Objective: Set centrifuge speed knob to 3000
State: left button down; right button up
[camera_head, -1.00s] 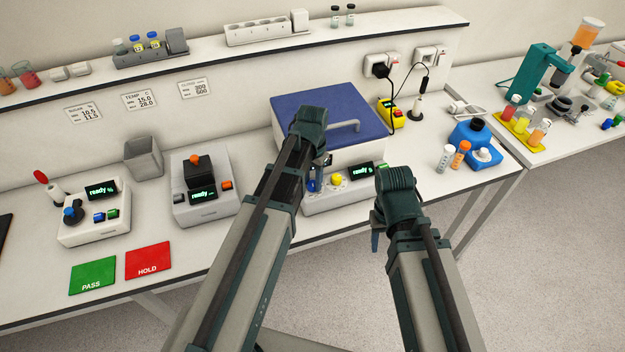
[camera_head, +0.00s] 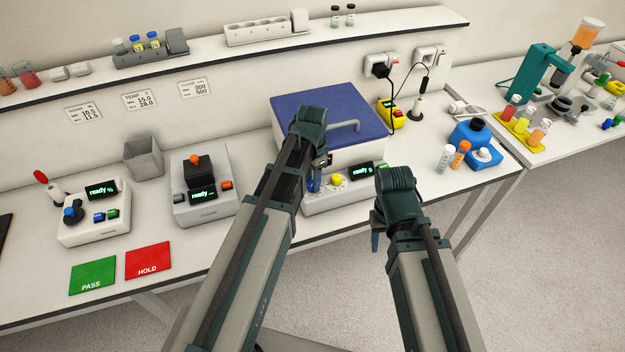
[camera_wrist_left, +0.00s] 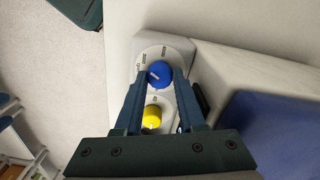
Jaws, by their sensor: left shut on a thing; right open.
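The centrifuge (camera_head: 352,205) is the pale box with a blue lid (camera_head: 310,105) and a lit "ready" display (camera_head: 362,171). My left gripper (camera_wrist_left: 160,82) is shut on the blue knob from both sides. In the head view my left gripper (camera_head: 318,178) reaches the front panel and its arm hides part of the machine. A yellow knob (camera_head: 337,180) sits beside the blue one. My right gripper (camera_head: 376,238) is open and empty, in front of the bench edge.
Two instruments (camera_head: 95,215) (camera_head: 203,190) with displays stand left of the centrifuge. Green PASS (camera_head: 92,275) and red HOLD (camera_head: 148,260) mats lie at the front left. A blue holder (camera_head: 480,150) and small tubes stand to the right.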

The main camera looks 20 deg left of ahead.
pick_arm(q)
jog(key=c, duration=0.8)
grip_release()
jog(key=shift+n, duration=0.3)
